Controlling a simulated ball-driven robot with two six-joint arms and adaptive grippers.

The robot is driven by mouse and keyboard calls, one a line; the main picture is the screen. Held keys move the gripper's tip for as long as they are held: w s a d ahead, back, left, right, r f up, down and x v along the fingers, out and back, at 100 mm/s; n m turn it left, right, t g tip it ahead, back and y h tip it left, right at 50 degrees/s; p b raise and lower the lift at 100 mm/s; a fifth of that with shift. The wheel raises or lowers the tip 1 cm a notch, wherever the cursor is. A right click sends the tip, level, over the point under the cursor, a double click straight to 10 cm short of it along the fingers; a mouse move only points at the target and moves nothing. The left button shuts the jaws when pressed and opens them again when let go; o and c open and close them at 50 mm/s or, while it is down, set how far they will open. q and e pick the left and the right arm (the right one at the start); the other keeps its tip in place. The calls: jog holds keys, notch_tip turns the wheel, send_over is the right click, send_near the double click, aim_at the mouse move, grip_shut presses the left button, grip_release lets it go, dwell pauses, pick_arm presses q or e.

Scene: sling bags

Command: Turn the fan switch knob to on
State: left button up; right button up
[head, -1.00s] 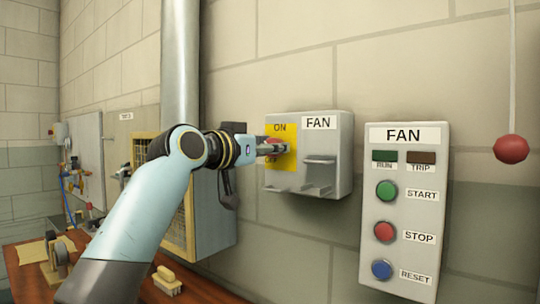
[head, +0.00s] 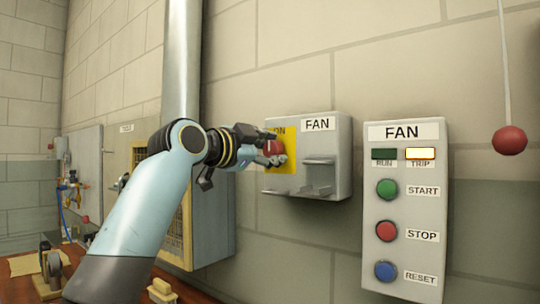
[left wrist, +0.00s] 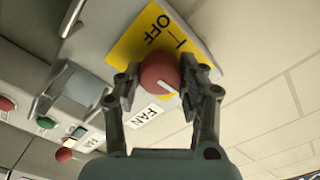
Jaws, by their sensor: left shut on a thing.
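The fan switch box (head: 343,140) is on the wall and carries a FAN label. Its yellow plate (head: 290,172) bears an ON label, now partly hidden by my gripper. A round red knob (head: 277,148) sits on the plate. My left gripper (head: 271,148) is shut on the knob, with one finger on each side of it. In the left wrist view the red knob (left wrist: 161,74) has a white pointer line and lies between the two fingertips. OFF is readable on the yellow plate (left wrist: 125,47) there. My right gripper is not in view.
A FAN panel (head: 403,275) at the right has a dark RUN lamp, a lit TRIP lamp (head: 420,153) and START, STOP and RESET buttons. A red ball (head: 510,140) hangs on a cord. A grey cabinet (head: 212,220) stands behind my left arm.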

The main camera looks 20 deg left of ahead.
pick_arm(q)
jog(key=shift+f+m, duration=0.1)
jog(key=shift+m, duration=0.3)
jog(key=o, duration=1.2)
jog(key=v, duration=1.2)
